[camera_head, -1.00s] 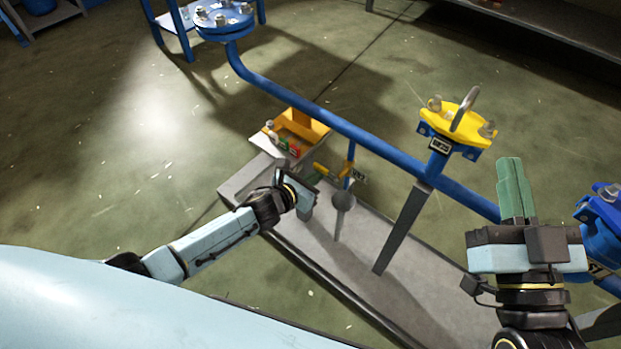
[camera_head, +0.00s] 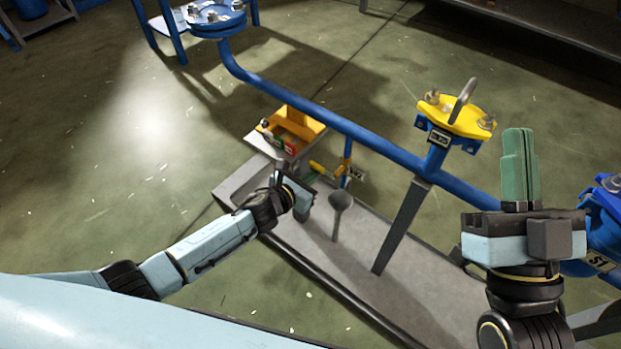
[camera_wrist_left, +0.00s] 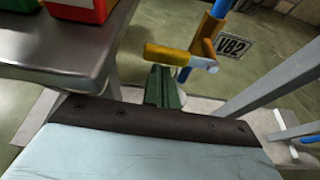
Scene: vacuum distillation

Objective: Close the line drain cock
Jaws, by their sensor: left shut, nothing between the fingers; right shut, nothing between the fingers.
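The line drain cock is a small valve with a yellow lever (camera_head: 318,168) on a thin blue pipe (camera_head: 347,158) dropping from the main pipe. In the left wrist view the yellow lever (camera_wrist_left: 172,54) lies roughly crosswise to the blue and yellow stem. A tag (camera_wrist_left: 233,45) hangs beside it. My left gripper (camera_head: 325,177) is shut and empty, close by the lever. Its green fingers (camera_wrist_left: 163,87) appear just below the lever in the wrist view; I cannot tell whether they touch. My right gripper (camera_head: 519,165) is shut and empty, fingers up, at the right.
A grey funnel (camera_head: 340,201) stands beside my left gripper on the grey base (camera_head: 330,262). A metal stand with red and green items (camera_head: 287,146) is left of the cock. The blue main pipe (camera_head: 290,98) runs above, with a yellow-topped fitting (camera_head: 455,114) to the right.

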